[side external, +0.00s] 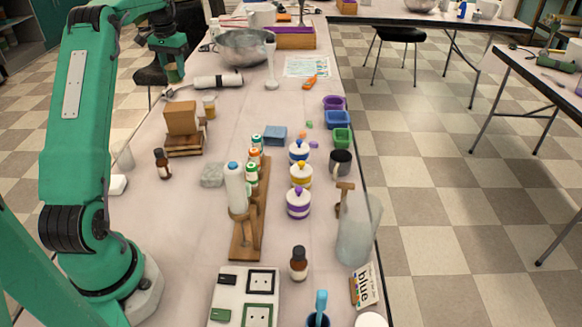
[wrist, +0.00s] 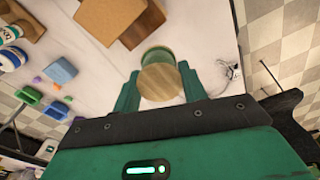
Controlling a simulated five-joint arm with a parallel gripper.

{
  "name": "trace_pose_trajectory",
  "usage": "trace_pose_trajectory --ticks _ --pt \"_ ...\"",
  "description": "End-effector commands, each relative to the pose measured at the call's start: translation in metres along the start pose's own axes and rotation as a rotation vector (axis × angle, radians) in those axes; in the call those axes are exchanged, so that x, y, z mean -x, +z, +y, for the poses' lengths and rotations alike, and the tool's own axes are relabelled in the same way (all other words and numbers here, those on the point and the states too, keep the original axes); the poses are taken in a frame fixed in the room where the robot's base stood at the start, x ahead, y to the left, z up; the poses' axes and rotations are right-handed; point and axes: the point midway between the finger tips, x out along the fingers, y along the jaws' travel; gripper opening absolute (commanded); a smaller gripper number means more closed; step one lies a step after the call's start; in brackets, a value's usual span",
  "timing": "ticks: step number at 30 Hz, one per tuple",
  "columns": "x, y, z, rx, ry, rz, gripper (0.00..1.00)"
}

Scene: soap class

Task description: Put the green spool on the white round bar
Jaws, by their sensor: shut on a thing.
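The green spool (wrist: 158,57) has a pale wooden end and a green body. My gripper (wrist: 160,85) is shut on it, with one finger on either side, in the wrist view. In the side external view, my gripper (side external: 172,62) is at the upper left, above the table's far left edge, with the spool (side external: 174,74) at its tip. A round white piece (side external: 370,320) is cut off by the bottom edge of the side external view and may be the white round bar. Another small white piece (side external: 118,184) lies beside my arm's base; its full shape is unclear.
A brown box on wooden boards (side external: 183,130) stands near the spool. A white roll (side external: 218,81) and a metal bowl (side external: 244,47) are behind it. A wooden rack with bottles (side external: 247,237) and striped jars (side external: 299,203) fill the middle. A clear jug (side external: 355,235) stands at right.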

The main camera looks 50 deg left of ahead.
Motion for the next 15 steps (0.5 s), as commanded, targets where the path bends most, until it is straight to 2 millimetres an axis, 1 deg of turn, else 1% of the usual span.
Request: trace_pose_trajectory --ticks 1,8,11,12,14,15 --pt "0.004 -0.002 0.007 -0.012 0.0 0.001 0.2" --pt "0.004 -0.014 0.057 -0.097 0.005 0.003 0.2" --pt "0.004 -0.018 0.086 -0.144 0.007 0.004 0.2" --pt "0.005 -0.02 0.1 -0.168 0.009 0.004 0.2" --pt "0.006 -0.022 0.122 -0.204 0.011 0.006 0.2" --pt "0.006 -0.023 0.137 -0.23 0.012 0.006 0.2"
